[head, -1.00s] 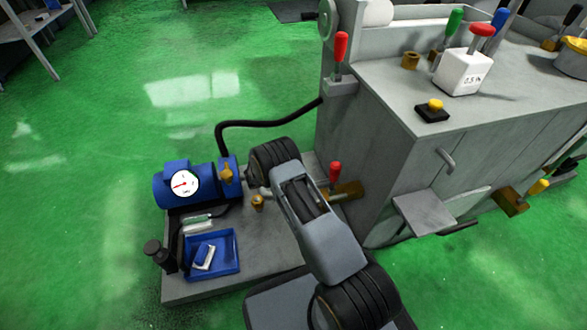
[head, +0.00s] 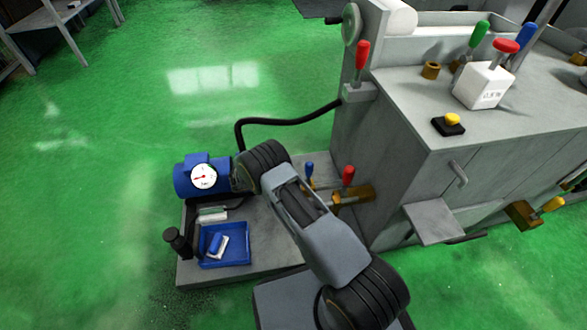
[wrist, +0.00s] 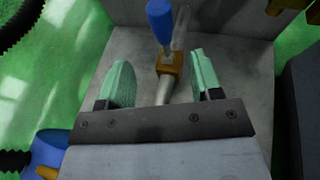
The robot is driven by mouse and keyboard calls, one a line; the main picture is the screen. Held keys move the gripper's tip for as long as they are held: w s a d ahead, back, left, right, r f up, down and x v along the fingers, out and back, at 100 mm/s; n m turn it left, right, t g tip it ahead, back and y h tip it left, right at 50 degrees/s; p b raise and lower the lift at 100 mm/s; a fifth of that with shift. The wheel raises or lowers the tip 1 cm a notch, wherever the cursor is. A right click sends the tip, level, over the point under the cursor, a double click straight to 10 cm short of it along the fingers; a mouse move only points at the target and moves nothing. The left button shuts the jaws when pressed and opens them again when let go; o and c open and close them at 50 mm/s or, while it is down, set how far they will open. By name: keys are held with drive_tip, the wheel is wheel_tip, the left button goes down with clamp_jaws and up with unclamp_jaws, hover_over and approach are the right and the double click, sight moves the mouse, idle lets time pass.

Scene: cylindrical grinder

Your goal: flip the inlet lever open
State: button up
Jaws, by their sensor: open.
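A blue-handled lever (wrist: 161,22) stands on a small brass valve body (wrist: 170,63) with a grey pipe in the wrist view. A pale, see-through upright shape (wrist: 181,27) shows just right of the handle. A blue lever (head: 309,172) also shows beside my arm in the head view, left of a red lever (head: 348,176) on a brass block (head: 352,197). No label shows which is the inlet lever. My gripper (wrist: 160,72) is open, its green fingers apart and nothing held. The brass valve appears between and beyond them. My arm hides the gripper in the head view.
A blue pump (head: 192,180) with a round gauge and a blue tray (head: 225,245) sit on the grey base plate (head: 262,235). The grey machine cabinet (head: 405,150) rises on the right. A black hose (head: 285,121) arches behind. Green floor is clear to the left.

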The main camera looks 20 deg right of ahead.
drive_tip(key=shift+v, duration=0.8)
drive_tip(key=s+d+r+m+g+y+p, duration=0.1)
drive_tip(key=s+r+m+y+p, duration=0.15)
drive_tip(key=r+p, duration=0.7)
drive_tip(key=s+d+r+m+g+y+p, duration=0.1)
drive_tip(key=s+d+r+m+y+p, duration=0.2)
drive_tip(key=r, duration=1.3)
drive_tip(key=s+r+m+g+y+p, duration=0.15)
drive_tip(key=s+r+m+p, duration=0.35)
drive_tip(key=r, duration=0.8)
drive_tip(key=s+r+m+t+y+p, duration=0.1)
drive_tip(key=s+r+m+y+p, duration=0.1)
drive_tip(key=s+r+p, duration=0.3)
drive_tip(key=s+a+r+m+t+y+p, duration=0.1)
drive_tip(key=s+r+m+p, duration=0.3)
drive_tip(key=r, duration=0.9)
drive_tip(key=s+r+m+t+y+p, duration=0.2)
drive_tip(key=s+r+m+y+p, duration=0.1)
drive_tip(key=s+r+p, duration=0.4)
drive_tip(key=shift+s+a+r+m+y+p, duration=0.2)
drive_tip(key=shift+a+r+m+y+p, duration=0.25)
drive_tip(key=shift+r+p, duration=0.95)
drive_tip(key=shift+d+f, duration=0.15)
drive_tip(key=shift+f, duration=0.05)
